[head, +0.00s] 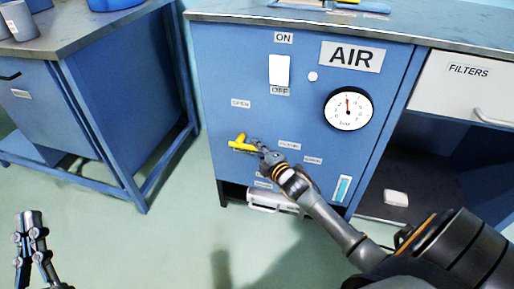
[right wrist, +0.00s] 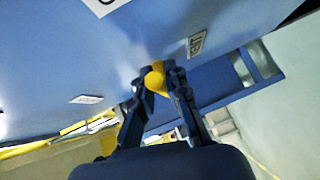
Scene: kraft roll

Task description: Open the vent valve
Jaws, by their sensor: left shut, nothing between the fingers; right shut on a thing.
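The yellow vent valve handle (head: 241,143) is on the front of the blue AIR cabinet (head: 225,70), low on its left side. It lies roughly level, with a short stub rising from it. My right gripper (head: 258,149) reaches in from the right and is shut on the handle. In the right wrist view the yellow handle (right wrist: 155,80) shows between the fingertips (right wrist: 160,75), partly hidden by them. A small label that seems to read OPEN (head: 241,103) is above the handle. My left gripper (head: 29,216) is shut and empty at the lower left, away from the cabinet.
A white ON/OFF switch (head: 279,70) and a round gauge (head: 348,108) are higher on the panel. A white drawer-like box (head: 270,200) is below the handle. A FILTERS drawer (head: 465,85) is at right, and a blue bench (head: 125,110) stands left. Floor between is clear.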

